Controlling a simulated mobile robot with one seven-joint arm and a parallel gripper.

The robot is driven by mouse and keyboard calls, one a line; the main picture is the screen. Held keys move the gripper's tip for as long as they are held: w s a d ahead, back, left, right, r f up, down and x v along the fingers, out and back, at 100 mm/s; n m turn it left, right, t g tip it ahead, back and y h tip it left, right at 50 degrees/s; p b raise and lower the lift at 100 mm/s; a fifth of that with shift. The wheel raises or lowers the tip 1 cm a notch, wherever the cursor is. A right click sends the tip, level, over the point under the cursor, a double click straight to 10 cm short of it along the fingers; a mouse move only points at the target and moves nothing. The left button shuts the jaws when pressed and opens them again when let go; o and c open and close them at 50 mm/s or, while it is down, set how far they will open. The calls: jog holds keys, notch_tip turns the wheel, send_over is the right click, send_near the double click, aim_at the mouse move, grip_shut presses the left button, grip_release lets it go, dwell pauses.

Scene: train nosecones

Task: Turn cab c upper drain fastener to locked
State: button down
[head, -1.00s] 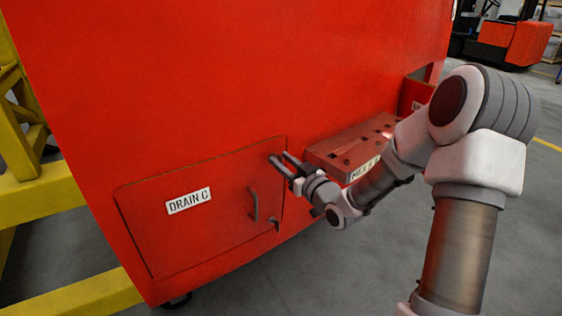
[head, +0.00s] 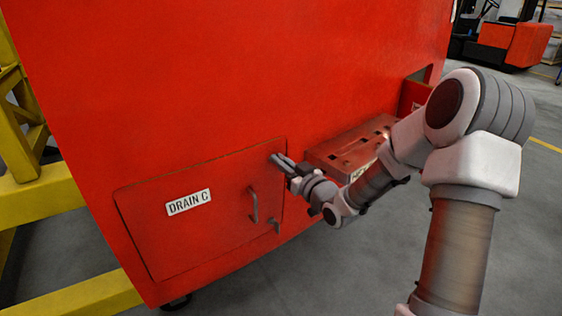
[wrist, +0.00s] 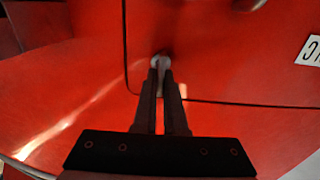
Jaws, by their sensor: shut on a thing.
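The red drain hatch (head: 150,235) with the label "DRAIN C" (head: 188,202) is closed flush in the red cab side. My gripper (head: 275,158) is at the hatch's upper right corner. In the wrist view its two dark fingers (wrist: 162,78) are close together, shut on the small grey upper drain fastener (wrist: 157,61). The fingers hide most of the fastener, so its turn angle cannot be told. A lower fastener (head: 275,227) shows near the hatch's lower right edge, below the handle (head: 254,205).
A red slotted box (head: 345,150) juts out just right of my gripper, close to my forearm. A yellow frame (head: 40,205) stands at the left. Grey floor (head: 330,275) is open at the lower right.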

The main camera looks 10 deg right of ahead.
jog(key=m, duration=0.1)
jog(key=m+p, duration=0.1)
jog(key=m, duration=0.1)
jog(key=m+p, duration=0.1)
jog(key=shift+w+d, duration=0.1)
jog(key=shift+d, duration=0.15)
jog(key=m+p, duration=0.2)
jog(key=m, duration=0.3)
jog(key=shift+w+d, duration=0.1)
jog(key=shift+d, duration=0.05)
jog(key=shift+d+f+m+p, duration=0.15)
jog(key=shift+m+p, duration=0.45)
jog(key=shift+m, duration=0.85)
jog(key=shift+a+f+m+p, duration=0.15)
jog(key=shift+m+p, duration=0.45)
jog(key=shift+m, duration=0.9)
jog(key=shift+d+f+m+p, duration=0.2)
jog(key=shift+m+p, duration=0.4)
jog(key=shift+m, duration=0.85)
jog(key=shift+f, duration=0.1)
jog(key=c, duration=1)
grip_release()
